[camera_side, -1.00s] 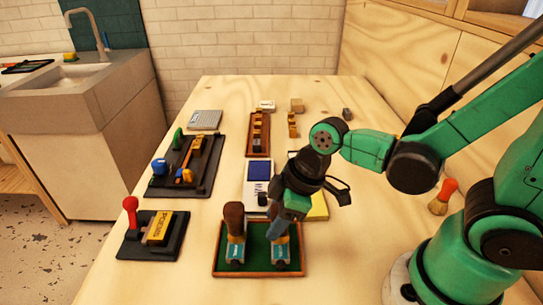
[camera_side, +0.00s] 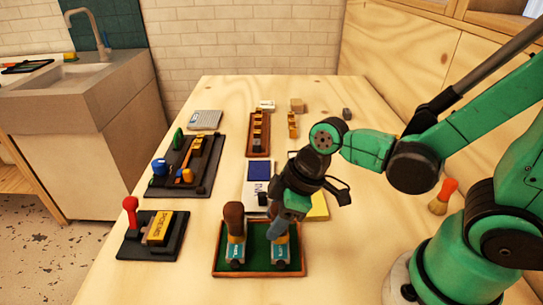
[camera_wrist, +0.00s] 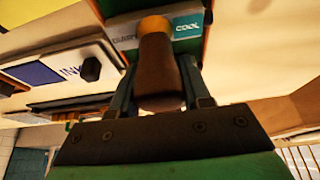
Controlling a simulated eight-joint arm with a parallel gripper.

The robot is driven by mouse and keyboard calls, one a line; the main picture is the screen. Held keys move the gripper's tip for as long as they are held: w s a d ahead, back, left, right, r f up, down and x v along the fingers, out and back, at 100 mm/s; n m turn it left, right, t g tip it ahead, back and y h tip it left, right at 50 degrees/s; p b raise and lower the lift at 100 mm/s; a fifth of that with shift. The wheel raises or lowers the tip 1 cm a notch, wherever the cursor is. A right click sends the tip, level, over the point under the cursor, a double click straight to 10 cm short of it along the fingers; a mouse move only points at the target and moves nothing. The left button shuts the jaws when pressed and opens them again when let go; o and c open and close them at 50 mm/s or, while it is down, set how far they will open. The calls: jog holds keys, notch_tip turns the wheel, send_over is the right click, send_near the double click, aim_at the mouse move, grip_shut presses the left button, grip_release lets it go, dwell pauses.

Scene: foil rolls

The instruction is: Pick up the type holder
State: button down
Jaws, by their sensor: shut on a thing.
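Two type holders with brown handles stand upright in a green tray with a brown rim (camera_side: 257,275). The left type holder (camera_side: 235,240) stands free. The right type holder (camera_side: 281,258) is under my gripper (camera_side: 281,228), which is shut on its handle. In the side view my gripper hides most of that handle. In the wrist view the brown handle (camera_wrist: 160,75) lies between my fingers (camera_wrist: 160,92), with an orange collar and a label reading "COOL" beyond it. The held type holder appears to still rest on the tray floor.
An ink pad (camera_side: 257,185) and a yellow pad (camera_side: 319,208) lie behind the tray. A black base with a gold block and red-knobbed lever (camera_side: 150,240) stands at left. A brush (camera_side: 441,198) stands at right. The table's right middle is clear.

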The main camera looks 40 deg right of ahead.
jog(key=shift+r, duration=0.15)
notch_tip(320, 180, up, 20)
dwell(0.8)
jog(key=c, duration=1)
grip_release()
jog(key=c, duration=0.5)
jog(key=w+d+f, duration=0.4)
jog(key=w, duration=0.6)
jog(key=shift+w+d+f, duration=1.2)
jog(key=shift+d+f, duration=0.05)
jog(key=shift+f, duration=1.15)
jog(key=shift+w+d+f, duration=1.15)
jog(key=shift+d+f, duration=0.05)
jog(key=shift+f, duration=1.15)
jog(key=shift+w+d+f, duration=1.2)
jog(key=shift+d+f, duration=0.05)
jog(key=shift+f, duration=1.15)
